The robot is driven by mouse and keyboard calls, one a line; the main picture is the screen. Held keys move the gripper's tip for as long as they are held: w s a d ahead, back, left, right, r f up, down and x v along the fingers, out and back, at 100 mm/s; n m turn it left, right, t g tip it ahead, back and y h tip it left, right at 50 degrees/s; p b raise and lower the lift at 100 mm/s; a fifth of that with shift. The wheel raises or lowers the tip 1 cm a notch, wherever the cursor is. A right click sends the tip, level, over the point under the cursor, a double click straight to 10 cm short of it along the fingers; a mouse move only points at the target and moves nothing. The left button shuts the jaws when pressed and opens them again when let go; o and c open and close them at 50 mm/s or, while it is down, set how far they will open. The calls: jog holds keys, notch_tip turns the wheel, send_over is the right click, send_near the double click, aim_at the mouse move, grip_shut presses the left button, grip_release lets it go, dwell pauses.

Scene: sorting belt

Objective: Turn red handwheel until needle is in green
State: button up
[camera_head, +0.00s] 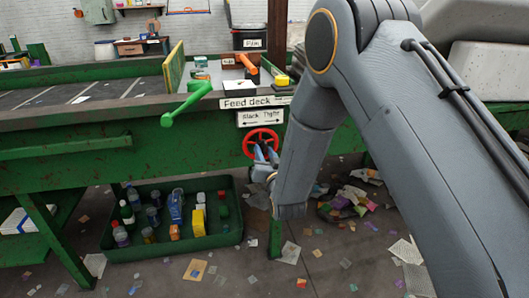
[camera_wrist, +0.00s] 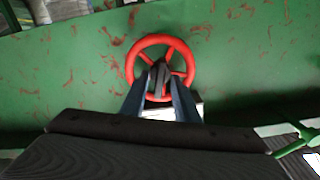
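The red handwheel (camera_head: 262,138) is mounted on the green side of the belt frame, below a sign (camera_head: 261,117) reading "Slack" and "Tight" with arrows. In the wrist view the handwheel (camera_wrist: 162,44) is a red ring with spokes, on scratched green metal. My gripper (camera_head: 264,155) is at the wheel's lower part. In the wrist view its two fingers (camera_wrist: 161,80) reach up over the lower rim towards the hub, their tips close together. I cannot tell whether they grip a spoke or the hub. I cannot make out a gauge needle or green zone in either view.
A "Feed deck" sign (camera_head: 254,102) sits above the wheel. A green lever (camera_head: 187,102) sticks out left of it. A green tray (camera_head: 232,236) with bottles and boxes stands on the floor below left. Litter and a scrap pile (camera_head: 350,203) lie on the floor.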

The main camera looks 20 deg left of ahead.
jog(key=shift+w+a, duration=0.2)
jog(key=shift+w, duration=0.15)
grip_shut()
jog(key=n, duration=0.4)
jog(key=shift+n+p, duration=0.35)
jog(key=shift+n, duration=1.45)
